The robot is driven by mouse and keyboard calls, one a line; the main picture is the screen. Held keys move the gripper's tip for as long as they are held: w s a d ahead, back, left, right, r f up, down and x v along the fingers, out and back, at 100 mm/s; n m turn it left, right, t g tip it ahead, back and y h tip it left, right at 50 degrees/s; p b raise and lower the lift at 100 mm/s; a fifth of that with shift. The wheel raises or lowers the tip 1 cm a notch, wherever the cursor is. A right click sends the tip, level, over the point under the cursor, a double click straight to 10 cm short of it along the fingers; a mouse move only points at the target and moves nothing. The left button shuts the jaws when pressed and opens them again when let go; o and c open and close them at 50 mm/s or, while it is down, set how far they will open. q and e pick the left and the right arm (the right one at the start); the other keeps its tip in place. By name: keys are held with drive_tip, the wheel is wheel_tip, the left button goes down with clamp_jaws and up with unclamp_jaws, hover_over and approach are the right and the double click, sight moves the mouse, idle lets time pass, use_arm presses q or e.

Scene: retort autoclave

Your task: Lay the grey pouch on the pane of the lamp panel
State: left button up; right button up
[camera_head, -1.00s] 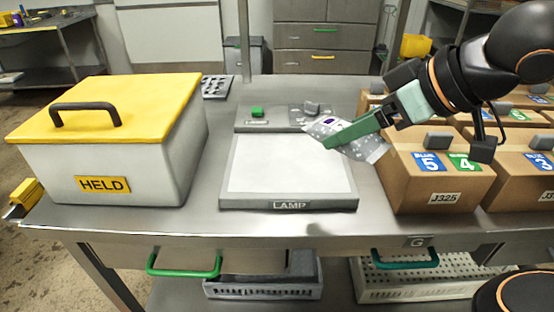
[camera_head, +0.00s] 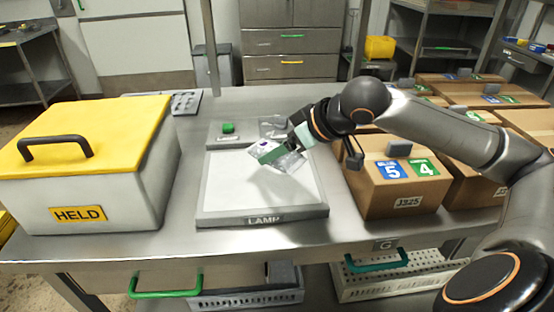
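The lamp panel (camera_head: 207,214) lies flat on the steel table, with a white pane (camera_head: 245,192) in a grey frame and the word LAMP on its front edge. My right gripper (camera_head: 273,156) reaches in from the right over the upper right part of the pane. Its green fingers are shut on the grey pouch (camera_head: 291,162), which has a small purple mark. The pouch hangs tilted close above the pane. I cannot tell whether it touches the pane. The fingers hide part of the pouch. My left gripper is not in view.
A white box with a yellow lid (camera_head: 97,130), labelled HELD, stands left of the panel. Several cardboard cartons (camera_head: 406,200) stand on the right, under my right arm. The table front is clear.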

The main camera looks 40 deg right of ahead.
sight(278, 176)
drive_tip(key=shift+w+d+f, duration=0.1)
drive_tip(key=shift+w+f, duration=0.55)
drive_tip(key=shift+f, duration=0.15)
wheel_tip(278, 176, down, 3)
drive_tip(key=shift+r+b, duration=0.1)
drive_tip(key=shift+b, duration=0.7)
drive_tip(key=shift+f, duration=0.25)
drive_tip(key=shift+r, duration=0.15)
drive_tip(key=shift+f, duration=0.2)
drive_tip(key=o, duration=1.2)
drive_tip(key=shift+o, duration=0.8)
drive_tip(key=shift+d+r, duration=0.1)
drive_tip(key=shift+r, duration=0.15)
